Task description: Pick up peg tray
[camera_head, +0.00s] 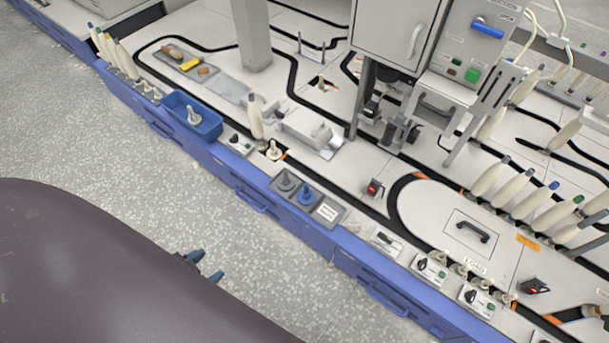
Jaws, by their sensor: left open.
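One peg tray is grey (286,181) and one is blue (306,195). A cream peg piece (273,151) stands on the track behind them, and another pale one (194,117) stands in a blue bin (178,103). I cannot tell which is meant. My left gripper (205,267) shows only its dark blue fingertips, open and empty over the floor in front of the bench, clear of the peg trays. My right gripper is not clearly visible.
The bench has black track grooves, a grey machine cabinet (397,31) and a pillar (251,35). Switch boxes (430,268) line the front edge. Tall bobbins (537,201) stand at right. The speckled floor (85,130) is clear left of the bench.

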